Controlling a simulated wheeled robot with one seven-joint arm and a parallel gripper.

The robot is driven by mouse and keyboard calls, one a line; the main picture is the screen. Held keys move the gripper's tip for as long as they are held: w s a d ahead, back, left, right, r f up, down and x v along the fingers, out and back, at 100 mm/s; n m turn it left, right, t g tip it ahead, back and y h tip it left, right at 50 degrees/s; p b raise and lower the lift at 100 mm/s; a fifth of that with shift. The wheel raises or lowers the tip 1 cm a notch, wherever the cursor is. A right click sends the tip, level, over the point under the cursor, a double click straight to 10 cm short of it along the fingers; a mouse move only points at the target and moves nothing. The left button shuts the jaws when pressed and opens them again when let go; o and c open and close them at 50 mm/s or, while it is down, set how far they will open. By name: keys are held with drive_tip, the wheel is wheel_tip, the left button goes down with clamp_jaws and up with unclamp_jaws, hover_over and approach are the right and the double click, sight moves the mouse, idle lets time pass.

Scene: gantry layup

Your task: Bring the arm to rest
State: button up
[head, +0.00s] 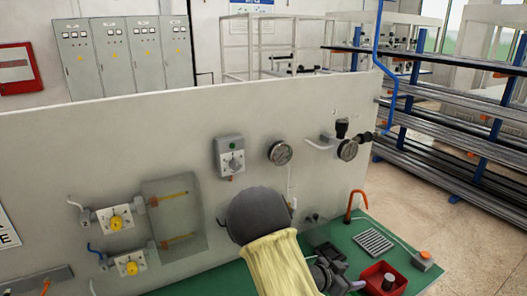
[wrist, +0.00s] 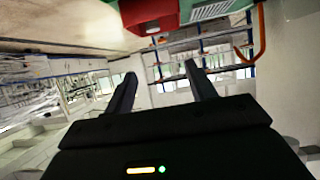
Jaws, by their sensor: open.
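My gripper (wrist: 160,72) shows in the wrist view with its two dark fingers apart and nothing between them. My arm shows in the head view at the bottom centre, a dark rounded joint and a pale yellow sleeve in front of the panel. The arm is bent over the green bench top (head: 410,284). In the wrist view the scene is turned over, with the bench items along the top edge, beyond the fingers.
A red box (head: 386,279), a grey slotted plate (head: 375,241) and an orange hook (head: 352,203) are on the bench, close right of my arm. An upright pale panel (head: 60,155) carries gauges (head: 280,153) and yellow-knobbed valves (head: 117,221). Racks (head: 440,130) stand behind right; floor there is clear.

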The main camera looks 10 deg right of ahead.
drive_tip(key=s+a+r+n+t+y, duration=0.1)
drive_tip(key=a+n+y, duration=0.3)
drive_tip(key=a+y, duration=0.15)
drive_tip(key=s+a+r+n+y, duration=0.2)
drive_tip(key=a+n+y, duration=0.1)
drive_tip(key=a+y, duration=0.3)
drive_tip(key=s+a+r+n+g, duration=0.1)
drive_tip(key=s+a+r+n, duration=0.1)
drive_tip(key=s, duration=0.4)
drive_tip(key=s+a+r+n+g, duration=0.1)
drive_tip(key=s+r+n, duration=0.2)
drive_tip(key=s+n, duration=0.2)
drive_tip(key=shift+s+a+g+y, duration=0.3)
drive_tip(key=shift+s+a+y, duration=0.1)
drive_tip(key=shift+s, duration=0.25)
